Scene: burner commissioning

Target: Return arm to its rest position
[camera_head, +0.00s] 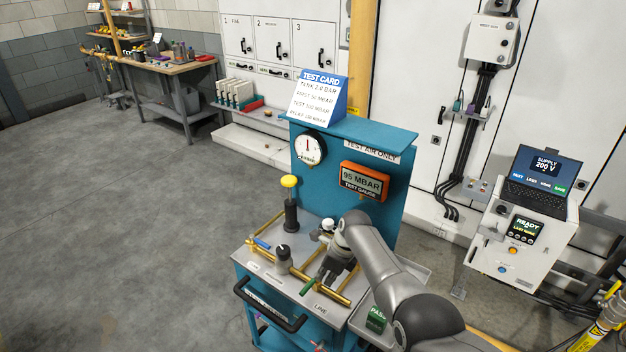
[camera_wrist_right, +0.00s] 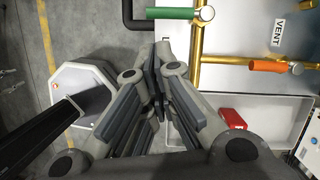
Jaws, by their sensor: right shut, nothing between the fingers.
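My right arm reaches in from the lower right over the teal test cart (camera_head: 408,190). Its gripper (camera_head: 326,280) is low over the brass pipework (camera_head: 340,297), close to a green handle (camera_head: 308,287). In the right wrist view the right gripper (camera_wrist_right: 158,58) is shut and holds nothing. The green handle (camera_wrist_right: 165,13) lies just beyond the fingertips there, and a gap or contact is hard to judge. An orange handle (camera_wrist_right: 266,65) on the brass pipe is to the right. My left gripper is in neither view.
The cart carries a dial gauge (camera_head: 310,149), an orange gauge reading 95 MBAR (camera_head: 364,181), a yellow-topped pump (camera_head: 290,182) and a test card (camera_head: 317,100). A tray (camera_wrist_right: 270,110) with a red item (camera_wrist_right: 231,118) adjoins it. A laptop (camera_head: 540,180) stands right. Floor at left is clear.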

